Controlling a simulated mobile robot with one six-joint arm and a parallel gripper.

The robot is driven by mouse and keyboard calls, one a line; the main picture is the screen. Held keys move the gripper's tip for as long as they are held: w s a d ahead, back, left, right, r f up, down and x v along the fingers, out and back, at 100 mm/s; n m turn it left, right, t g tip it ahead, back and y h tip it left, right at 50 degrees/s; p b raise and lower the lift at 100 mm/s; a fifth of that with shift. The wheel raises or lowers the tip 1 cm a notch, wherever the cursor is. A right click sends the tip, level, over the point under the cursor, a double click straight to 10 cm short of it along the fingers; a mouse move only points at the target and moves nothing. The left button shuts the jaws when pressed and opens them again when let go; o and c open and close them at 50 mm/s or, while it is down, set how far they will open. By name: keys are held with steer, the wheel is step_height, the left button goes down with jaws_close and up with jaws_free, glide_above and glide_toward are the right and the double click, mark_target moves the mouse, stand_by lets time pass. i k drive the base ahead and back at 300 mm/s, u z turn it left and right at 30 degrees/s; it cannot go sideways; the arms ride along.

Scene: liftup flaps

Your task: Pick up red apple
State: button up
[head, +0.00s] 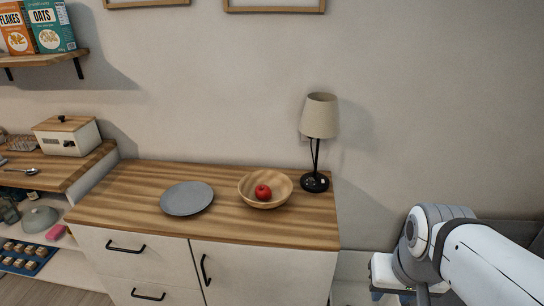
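A red apple (263,192) sits inside a wooden bowl (283,189) on the wooden countertop (118,206) of a white cabinet. My arm reaches in from the right edge, with white and grey links at the lower right. Its end is down by the bottom edge, to the right of the cabinet and well away from the apple. My gripper (422,294) shows only in part there, cut off by the frame, and its fingers cannot be made out clearly.
A grey plate (186,198) lies left of the bowl. A lamp (318,125) with a beige shade stands close behind the bowl on the right. Drawers and a door with black handles are below. A lower side counter (50,175) is at left, with a shelf (40,59) holding boxes above it.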

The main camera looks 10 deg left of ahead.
mark_target(262, 192)
steer(key=u, duration=0.4)
steer(key=i, duration=0.95)
steer(key=u, duration=0.4)
steer(key=k, duration=0.9)
steer(key=u, duration=0.15)
steer(key=i, duration=0.9)
steer(key=z, duration=0.05)
